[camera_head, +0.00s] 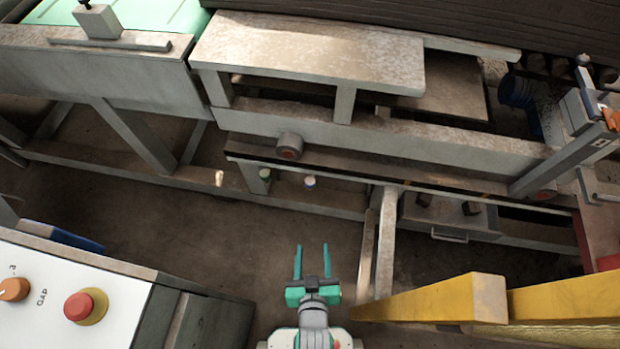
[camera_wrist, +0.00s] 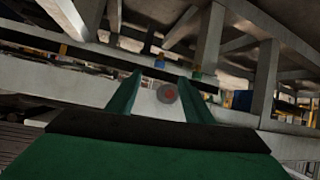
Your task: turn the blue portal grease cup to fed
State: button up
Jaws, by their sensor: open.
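The blue portal grease cup (camera_head: 310,182) is a small cup with a blue and pale body, low on the machine's lower rail in the head view. It also shows as a small blue-topped fitting in the wrist view (camera_wrist: 159,62). A green cup (camera_head: 264,174) sits to its left in the head view. My gripper (camera_head: 313,250) is open and empty, in front of the machine and apart from the cups. In the wrist view its two green fingers frame a round part with a red face. The cup's handle setting is too small to tell.
The red-faced round part (camera_head: 289,148) sticks out of the beam above the cups. A pale upright leg (camera_head: 377,240) and yellow rails (camera_head: 440,297) stand right of my gripper. A control panel (camera_head: 60,300) is at lower left. Open floor (camera_head: 200,230) lies between.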

jog(key=w+f+n+g, duration=0.1)
jog(key=w+f+g, duration=0.1)
jog(key=w+f, duration=0.35)
jog(key=n+g+y, duration=0.3)
jog(key=n+g, duration=0.2)
jog(key=g, duration=0.1)
send_near(310, 181)
jog(key=x, duration=0.8)
jog(key=shift+w+f, duration=0.15)
jog(key=shift+f, duration=0.05)
jog(key=c, duration=1)
